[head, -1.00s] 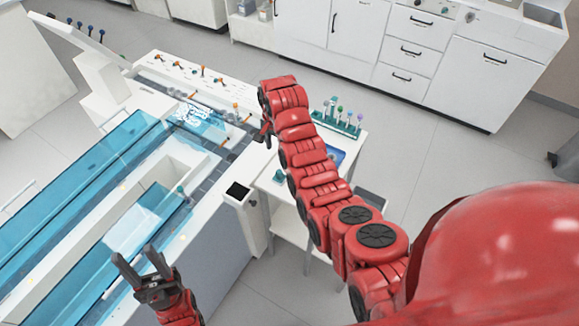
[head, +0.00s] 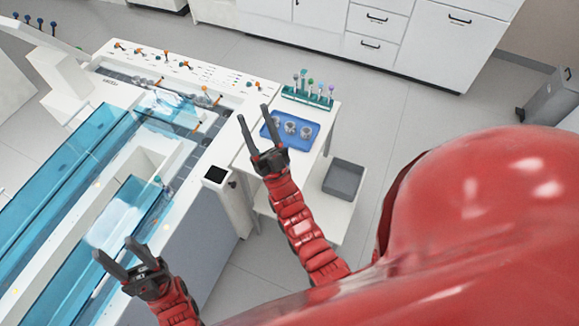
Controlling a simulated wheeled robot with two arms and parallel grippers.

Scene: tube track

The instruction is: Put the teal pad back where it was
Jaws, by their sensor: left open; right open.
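I cannot make out the teal pad for sure. A teal rack (head: 308,97) with several small upright tools with coloured tops stands at the back of the white side table (head: 325,140). A small teal piece (head: 157,180) shows on the track bench at the left. My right gripper (head: 253,112) is open and empty, in front of the table's left side, and hides part of the tabletop. My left gripper (head: 115,248) is open and empty over the near end of the clear blue covers.
A blue tray (head: 312,126) with several grey round cups lies on the side table. A grey bin (head: 343,178) stands to its right, low down. The long white track bench (head: 225,78) fills the left. White cabinets (head: 390,30) line the back, with open floor before them.

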